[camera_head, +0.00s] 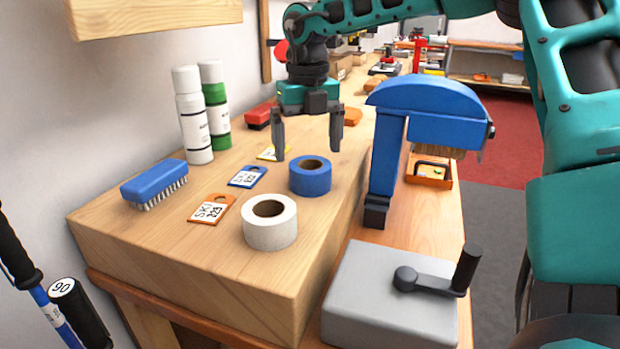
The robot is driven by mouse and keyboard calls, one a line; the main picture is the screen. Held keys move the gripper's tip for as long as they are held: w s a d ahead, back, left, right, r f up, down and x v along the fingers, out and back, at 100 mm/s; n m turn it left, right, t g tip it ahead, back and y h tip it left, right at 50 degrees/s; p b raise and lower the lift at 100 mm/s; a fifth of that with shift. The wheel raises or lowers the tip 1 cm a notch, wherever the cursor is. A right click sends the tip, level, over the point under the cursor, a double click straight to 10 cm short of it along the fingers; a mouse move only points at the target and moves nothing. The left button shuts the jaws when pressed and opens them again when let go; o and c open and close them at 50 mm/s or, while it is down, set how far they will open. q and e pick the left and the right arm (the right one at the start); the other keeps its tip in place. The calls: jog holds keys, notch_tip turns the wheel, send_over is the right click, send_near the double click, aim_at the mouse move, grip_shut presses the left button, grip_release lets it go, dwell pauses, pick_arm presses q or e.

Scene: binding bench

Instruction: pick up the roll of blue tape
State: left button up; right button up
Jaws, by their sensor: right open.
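The roll of blue tape (310,179) lies flat on the wooden bench top, its hole facing up. A roll of white tape (270,228) lies flat in front of it, a little to the left. My right gripper (308,146) points down with its two dark fingers spread wide and nothing between them. In the picture it hangs above and slightly behind the blue tape; I cannot tell its exact height. My left gripper is not in view.
A blue brush (154,184), tags (211,209) and two bottles (193,120) stand or lie left. A blue vise-like tool (384,160) and a grey box with a crank (385,300) are close on the right. A red object (258,117) lies behind.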

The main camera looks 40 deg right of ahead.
aim_at(311, 167)
jog(key=f, duration=0.3)
jog(key=f+b, duration=0.1)
jog(key=f, duration=0.1)
jog(key=shift+s+d+f, duration=0.15)
jog(key=shift+s, duration=0.1)
jog(key=c, duration=0.7)
pick_arm(q)
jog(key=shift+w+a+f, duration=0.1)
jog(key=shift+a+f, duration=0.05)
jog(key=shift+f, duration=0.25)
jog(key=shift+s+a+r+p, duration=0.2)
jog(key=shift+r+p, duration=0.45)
jog(key=shift+p, duration=0.4)
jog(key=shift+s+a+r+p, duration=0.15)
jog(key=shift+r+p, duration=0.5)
jog(key=shift+p, duration=0.35)
pick_arm(e)
jog(key=shift+r, duration=10.1)
